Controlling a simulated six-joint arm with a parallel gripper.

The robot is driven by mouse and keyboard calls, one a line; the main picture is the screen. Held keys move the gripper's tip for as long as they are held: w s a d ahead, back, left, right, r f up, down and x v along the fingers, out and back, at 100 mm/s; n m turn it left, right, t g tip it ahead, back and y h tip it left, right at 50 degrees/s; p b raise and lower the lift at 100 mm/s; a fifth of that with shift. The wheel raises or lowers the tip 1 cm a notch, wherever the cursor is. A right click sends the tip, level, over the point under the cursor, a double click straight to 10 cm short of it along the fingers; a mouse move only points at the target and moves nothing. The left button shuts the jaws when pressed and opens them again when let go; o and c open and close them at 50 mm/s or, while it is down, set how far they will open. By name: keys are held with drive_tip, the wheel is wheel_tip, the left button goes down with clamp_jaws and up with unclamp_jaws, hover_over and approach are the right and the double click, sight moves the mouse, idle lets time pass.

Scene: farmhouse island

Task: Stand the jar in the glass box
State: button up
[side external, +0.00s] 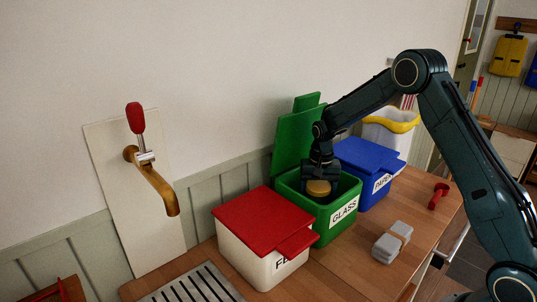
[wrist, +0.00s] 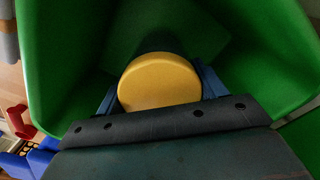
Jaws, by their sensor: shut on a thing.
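The glass box (side external: 345,214) is green, labelled GLASS, with its lid raised at the back. The jar shows as a round yellow lid (side external: 318,187) inside the box's opening. My gripper (side external: 320,176) points down into the box and is shut on the jar. In the wrist view the yellow jar lid (wrist: 160,82) sits between two blue fingers, with the green box walls (wrist: 70,50) around it. The jar looks roughly upright. Its body and base are hidden, so I cannot tell whether it touches the box floor.
A white box with a shut red lid (side external: 264,217) stands left of the glass box. A blue PAPER box (side external: 368,162) stands right, with a yellow-rimmed white bin (side external: 390,125) beyond. A grey object (side external: 391,243) and a red object (side external: 438,195) lie on the counter's front part.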

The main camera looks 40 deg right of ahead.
drive_tip(key=o, duration=1.3)
drive_tip(key=shift+f, duration=0.15)
drive_tip(key=shift+c, duration=0.2)
wheel_tip(320, 180, up, 12)
drive_tip(key=shift+r, duration=0.25)
